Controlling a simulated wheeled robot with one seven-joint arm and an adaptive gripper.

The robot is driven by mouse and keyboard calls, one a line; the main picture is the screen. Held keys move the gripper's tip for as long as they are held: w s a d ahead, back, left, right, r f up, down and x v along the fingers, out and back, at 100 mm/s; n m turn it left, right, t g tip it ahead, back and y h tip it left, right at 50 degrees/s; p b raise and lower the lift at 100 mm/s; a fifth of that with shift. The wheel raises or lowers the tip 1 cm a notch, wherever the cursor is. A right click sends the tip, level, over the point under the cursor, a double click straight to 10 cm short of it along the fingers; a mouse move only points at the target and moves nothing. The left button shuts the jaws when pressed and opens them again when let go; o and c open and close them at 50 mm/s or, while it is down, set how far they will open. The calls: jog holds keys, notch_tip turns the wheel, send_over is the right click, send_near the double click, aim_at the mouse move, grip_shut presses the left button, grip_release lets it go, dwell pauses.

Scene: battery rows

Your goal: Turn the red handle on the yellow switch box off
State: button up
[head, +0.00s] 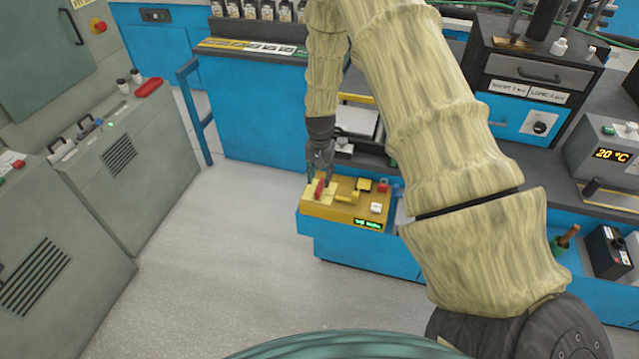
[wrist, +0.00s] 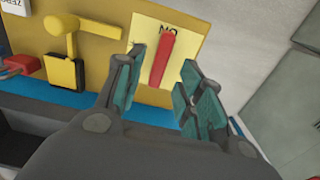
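The yellow switch box (head: 345,212) sits on a blue cabinet in the middle of the head view. Its red handle (head: 319,189) stands on a pale yellow plate at the box's left end. In the wrist view the red handle (wrist: 160,60) points along the plate (wrist: 185,28) toward dark lettering that looks like "ON", seen upside down. My gripper (head: 320,178) is just above the handle. In the wrist view my gripper (wrist: 160,85) is open, with one finger on each side of the handle. A gap shows on both sides; contact is not visible.
A yellow lever (wrist: 70,45) and a red padlock-like part (wrist: 20,65) sit beside the plate on the box. Grey cabinets (head: 120,160) stand at the left. The blue bench (head: 250,130) runs behind the box. Open floor (head: 220,260) lies left and in front.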

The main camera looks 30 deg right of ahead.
aim_at(320, 185)
jog(key=shift+f+p, duration=0.65)
jog(key=shift+f, duration=1.65)
grip_shut()
